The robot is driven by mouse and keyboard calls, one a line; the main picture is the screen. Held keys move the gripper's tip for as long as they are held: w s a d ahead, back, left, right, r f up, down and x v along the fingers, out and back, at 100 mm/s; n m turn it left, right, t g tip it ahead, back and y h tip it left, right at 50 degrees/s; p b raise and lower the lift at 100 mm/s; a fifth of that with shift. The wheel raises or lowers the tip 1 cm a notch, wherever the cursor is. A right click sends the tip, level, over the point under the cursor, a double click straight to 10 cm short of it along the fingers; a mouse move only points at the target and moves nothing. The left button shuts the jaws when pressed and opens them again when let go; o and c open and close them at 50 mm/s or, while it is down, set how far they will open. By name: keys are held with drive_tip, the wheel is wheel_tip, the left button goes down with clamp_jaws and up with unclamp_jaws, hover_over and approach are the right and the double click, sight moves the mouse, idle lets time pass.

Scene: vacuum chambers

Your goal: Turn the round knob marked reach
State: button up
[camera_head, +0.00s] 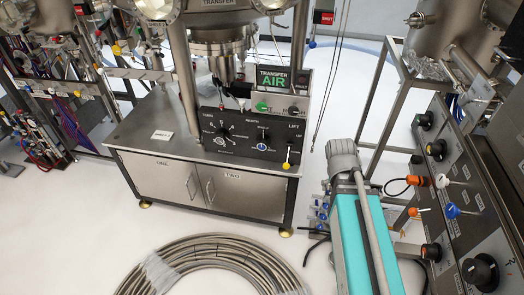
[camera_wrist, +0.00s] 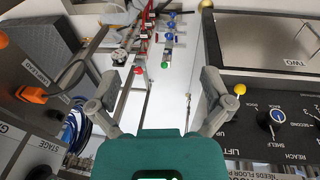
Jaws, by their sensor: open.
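The round knob marked reach (camera_head: 262,146) is on the black sloped control panel of the steel cabinet in the head view. My gripper cannot be made out clearly in the head view.
A yellow-tipped lift lever (camera_head: 286,165) stands right of the knob; its ball (camera_wrist: 240,89) is near my right finger in the wrist view. A larger dial (camera_head: 223,129) is left on the panel. A console (camera_head: 455,190) with knobs is at right. Coiled hose (camera_head: 215,262) lies on the floor.

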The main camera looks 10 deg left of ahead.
drive_tip(key=w+a+f+m+t+h+b, duration=0.2)
drive_tip(key=w+a+f+t+h+b, duration=0.15)
drive_tip(key=w+f+b, duration=0.45)
drive_tip(key=n+t+y+b, duration=0.2)
drive_tip(key=t+b, duration=1.1)
drive_tip(key=b, duration=0.9)
approach(261, 147)
drive_tip(key=s, duration=0.3)
drive_tip(key=shift+a, duration=0.15)
drive_tip(key=shift+w, duration=0.2)
drive_tip(key=w, duration=0.4)
drive_tip(key=w+d, duration=0.1)
drive_tip(key=w, duration=0.4)
drive_tip(key=w+d, duration=0.1)
drive_tip(key=w, duration=0.3)
drive_tip(key=shift+w+d, duration=0.15)
drive_tip(key=shift+d, duration=0.05)
